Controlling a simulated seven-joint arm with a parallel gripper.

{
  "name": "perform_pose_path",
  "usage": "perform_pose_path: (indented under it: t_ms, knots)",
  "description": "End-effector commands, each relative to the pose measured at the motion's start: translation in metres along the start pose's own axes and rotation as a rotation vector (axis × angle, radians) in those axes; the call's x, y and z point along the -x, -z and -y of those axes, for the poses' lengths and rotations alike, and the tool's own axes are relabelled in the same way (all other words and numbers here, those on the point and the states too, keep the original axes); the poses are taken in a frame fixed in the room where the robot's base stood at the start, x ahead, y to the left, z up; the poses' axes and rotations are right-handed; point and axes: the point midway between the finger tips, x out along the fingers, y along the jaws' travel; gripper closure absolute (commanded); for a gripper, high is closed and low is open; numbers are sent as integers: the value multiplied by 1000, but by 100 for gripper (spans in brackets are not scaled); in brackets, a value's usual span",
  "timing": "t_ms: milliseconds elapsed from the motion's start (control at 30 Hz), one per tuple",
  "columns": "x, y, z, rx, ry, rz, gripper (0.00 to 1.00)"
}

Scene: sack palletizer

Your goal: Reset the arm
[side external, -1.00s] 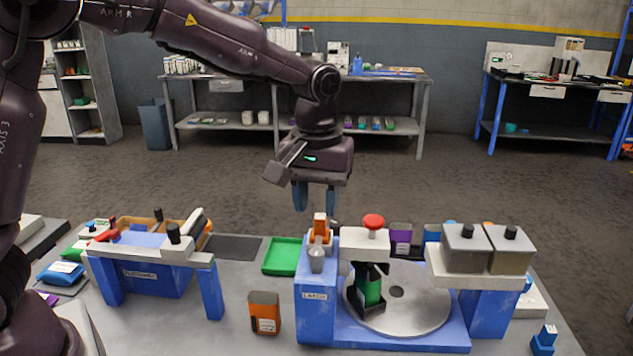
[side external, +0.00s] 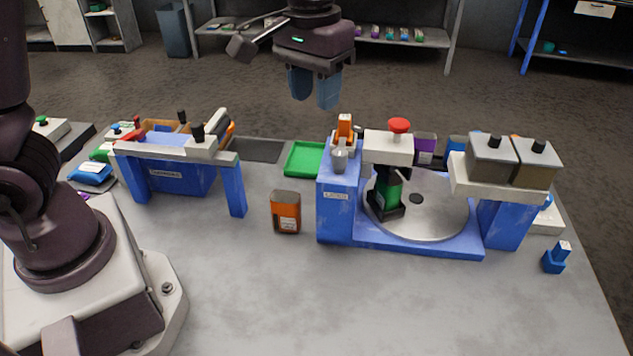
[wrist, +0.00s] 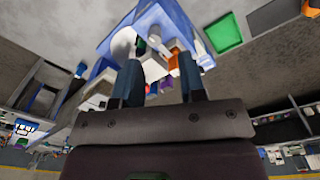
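My gripper (side external: 314,90) hangs in the air above and behind the blue LATCH station (side external: 337,222). Its two blue fingers point down and stand apart with nothing between them. It touches nothing. In the wrist view my gripper (wrist: 160,80) also shows its fingers apart, with the station beyond them. The station carries a round silver turntable (side external: 440,215), with a green and black item (side external: 388,192) under a white head with a red knob (side external: 398,125).
A blue and white fixture (side external: 170,178) stands at left. An orange container (side external: 286,212) stands between it and the station. A green tray (side external: 303,159) lies behind. Two grey blocks (side external: 512,160) top the station's right side. The front of the table is clear.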

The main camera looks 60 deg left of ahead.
Motion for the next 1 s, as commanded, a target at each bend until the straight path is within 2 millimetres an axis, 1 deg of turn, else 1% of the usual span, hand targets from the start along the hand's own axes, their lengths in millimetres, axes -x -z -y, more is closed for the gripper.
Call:
perform_pose_path:
  t_ms: [33, 167, 300, 400, 500, 600, 667, 800, 1000]
  knots:
    - [7, -12, 8, -40, -15, -20, 62]
    - [21, -44, 27, -149, -46, -81, 62]
    - [34, -84, 51, -255, -63, -180, 62]
    - [39, -112, 67, -304, -62, -258, 62]
    - [41, -132, 79, -317, -54, -331, 62]
    - [45, -146, 88, -302, -48, -386, 62]
    - [48, -150, 91, -292, -47, -414, 62]
    - [57, -152, 94, -274, -47, -460, 62]
    - [58, -151, 95, -268, -47, -461, 62]
